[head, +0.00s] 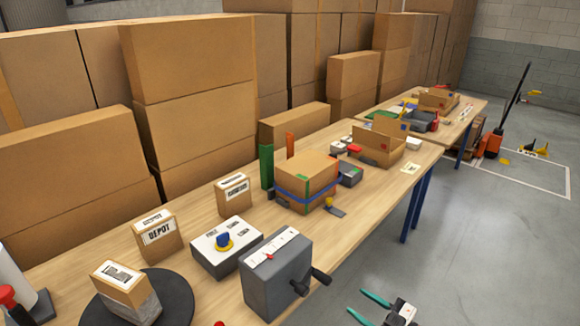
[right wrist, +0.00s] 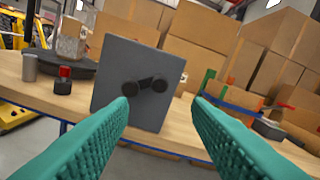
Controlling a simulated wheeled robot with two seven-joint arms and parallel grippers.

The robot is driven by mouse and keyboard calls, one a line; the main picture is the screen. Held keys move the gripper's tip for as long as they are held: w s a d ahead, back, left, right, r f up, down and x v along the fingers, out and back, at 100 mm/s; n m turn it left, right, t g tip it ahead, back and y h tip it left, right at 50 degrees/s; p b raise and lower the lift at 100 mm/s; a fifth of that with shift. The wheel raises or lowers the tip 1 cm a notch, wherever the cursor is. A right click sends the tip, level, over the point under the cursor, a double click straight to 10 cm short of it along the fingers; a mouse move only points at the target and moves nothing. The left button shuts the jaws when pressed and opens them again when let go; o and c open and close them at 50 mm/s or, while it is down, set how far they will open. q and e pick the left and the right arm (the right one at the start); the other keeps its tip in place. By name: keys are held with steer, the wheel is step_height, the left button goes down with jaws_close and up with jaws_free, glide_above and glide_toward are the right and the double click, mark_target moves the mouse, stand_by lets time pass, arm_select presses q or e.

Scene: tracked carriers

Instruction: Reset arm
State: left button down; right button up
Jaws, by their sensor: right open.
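My right gripper (head: 357,301) shows at the bottom of the head view, in front of the table's near edge. Its two teal fingers are apart with nothing between them. In the right wrist view the open fingers (right wrist: 161,102) point toward a grey box (right wrist: 145,60) with a black crank handle, which stands apart beyond the fingertips. The same grey crank box (head: 276,272) stands near the table edge in the head view, left of the gripper. My left gripper is not in view.
The wooden table (head: 205,284) holds a control box with a blue knob (head: 225,246), a DEPOT carton (head: 157,238), a black turntable (head: 177,298) bearing another carton, and a blue-strapped carton (head: 306,180). Large cartons stack behind. Grey floor (head: 480,250) at right is open.

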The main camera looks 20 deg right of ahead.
steer(key=s+d+f+m+g+h, duration=0.1)
steer(key=s+f+m+g+h, duration=0.4)
steer(key=f, duration=1)
steer(key=s+d+f+g+h, duration=0.15)
steer(key=s+f, duration=0.55)
steer(key=f, duration=0.8)
steer(key=s+a+f+g, duration=0.4)
steer(key=s+a+f, duration=0.3)
steer(key=s, duration=0.3)
steer(key=s+a+f+g, duration=0.5)
steer(key=s+a+f, duration=0.2)
steer(key=s, duration=0.4)
steer(key=shift+s+a+f+m+b, duration=0.2)
steer(key=shift+a+m+b, duration=0.25)
steer(key=shift+a, duration=0.2)
